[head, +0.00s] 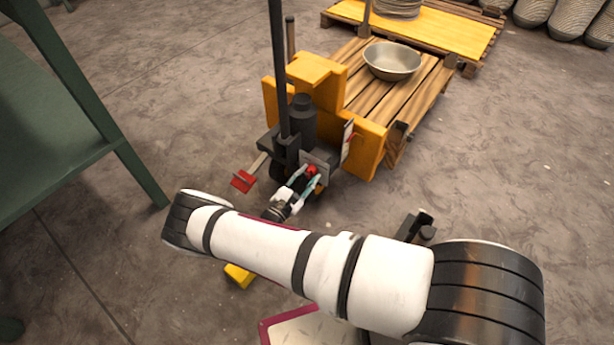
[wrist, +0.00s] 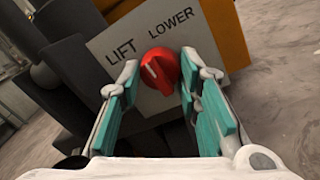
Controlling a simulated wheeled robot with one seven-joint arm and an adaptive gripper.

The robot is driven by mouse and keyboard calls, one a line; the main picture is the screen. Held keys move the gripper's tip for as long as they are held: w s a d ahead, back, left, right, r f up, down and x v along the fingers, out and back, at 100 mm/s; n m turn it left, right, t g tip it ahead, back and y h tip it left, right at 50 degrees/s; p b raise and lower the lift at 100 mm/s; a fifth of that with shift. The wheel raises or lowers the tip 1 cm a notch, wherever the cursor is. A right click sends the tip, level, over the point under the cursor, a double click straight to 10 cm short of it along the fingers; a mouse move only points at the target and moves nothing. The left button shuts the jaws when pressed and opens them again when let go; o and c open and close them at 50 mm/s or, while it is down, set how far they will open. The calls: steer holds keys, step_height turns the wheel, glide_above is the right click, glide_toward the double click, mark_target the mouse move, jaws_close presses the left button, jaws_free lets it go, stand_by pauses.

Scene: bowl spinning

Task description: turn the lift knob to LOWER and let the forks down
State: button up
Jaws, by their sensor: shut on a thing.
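The red lift knob (wrist: 160,70) sits on a grey plate (wrist: 105,48) marked LIFT at left and LOWER at upper right. A pale mark shows on the knob's face; I cannot tell exactly which word it points to. My gripper (wrist: 159,82) has one teal-padded finger on each side of the knob and is shut on it. In the head view the knob (head: 312,170) and my gripper (head: 306,182) meet on the near face of the yellow pallet truck (head: 297,82). The forks are hidden under the wooden pallet (head: 356,76).
A metal bowl (head: 392,61) rests on the pallet. A red pedal (head: 243,181) sticks out left of the truck, and its black handle shaft (head: 278,60) rises beside the plate. A green table (head: 50,130) stands at left.

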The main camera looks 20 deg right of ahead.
steer(key=m, duration=0.4)
steer(key=shift+m, duration=0.4)
steer(key=shift+f+m+g+h+p, duration=0.1)
steer(key=shift+m+g+h+p, duration=0.3)
steer(key=shift+m, duration=2.3)
steer(key=o, duration=1.2)
steer(key=shift+c, duration=0.2)
steer(key=v, duration=1.2)
